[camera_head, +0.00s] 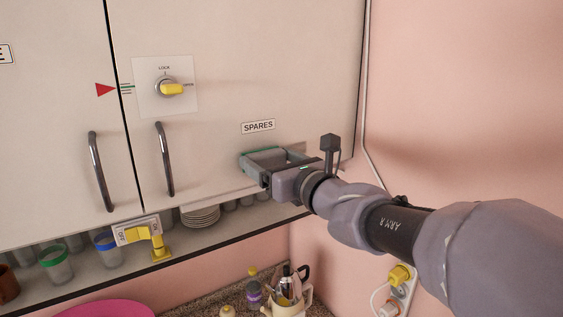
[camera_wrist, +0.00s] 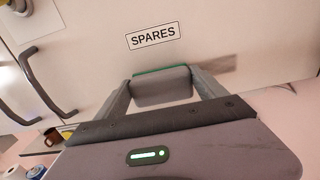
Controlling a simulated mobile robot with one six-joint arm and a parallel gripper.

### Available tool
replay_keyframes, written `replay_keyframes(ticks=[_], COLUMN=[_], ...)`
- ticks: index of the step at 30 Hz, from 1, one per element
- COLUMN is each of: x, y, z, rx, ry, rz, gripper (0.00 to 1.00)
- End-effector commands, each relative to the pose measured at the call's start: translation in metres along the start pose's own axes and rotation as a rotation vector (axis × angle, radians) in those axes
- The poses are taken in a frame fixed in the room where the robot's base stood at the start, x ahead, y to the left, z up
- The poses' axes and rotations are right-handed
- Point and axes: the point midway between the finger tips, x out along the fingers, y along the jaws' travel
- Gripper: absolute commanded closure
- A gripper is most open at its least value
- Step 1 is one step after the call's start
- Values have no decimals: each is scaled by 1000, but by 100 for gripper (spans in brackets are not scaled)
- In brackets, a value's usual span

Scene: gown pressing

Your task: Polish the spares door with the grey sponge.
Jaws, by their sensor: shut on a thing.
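The spares door (camera_head: 225,60) is a white cabinet door with a SPARES label, a dark curved handle (camera_head: 164,160) and a yellow lock knob (camera_head: 172,89). My gripper (camera_head: 256,163) is at the door's lower right, just below the label. In the wrist view my gripper (camera_wrist: 162,88) is shut on the grey sponge (camera_wrist: 163,88), which has a green edge on its door side. The sponge is against or very close to the door; I cannot tell if it touches. A darker patch (camera_wrist: 215,68) shows on the door to the right of the sponge.
A shelf below the door holds cups (camera_head: 55,263) and stacked plates (camera_head: 201,216). A pink wall (camera_head: 465,90) is at right.

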Motion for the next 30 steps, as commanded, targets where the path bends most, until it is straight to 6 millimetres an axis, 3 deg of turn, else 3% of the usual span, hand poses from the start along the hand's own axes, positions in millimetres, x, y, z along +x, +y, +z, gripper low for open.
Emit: replay_keyframes(ticks=[30], x=[8], y=[-6], z=[1], rx=[0], ry=[-1], rz=[-2], gripper=[72])
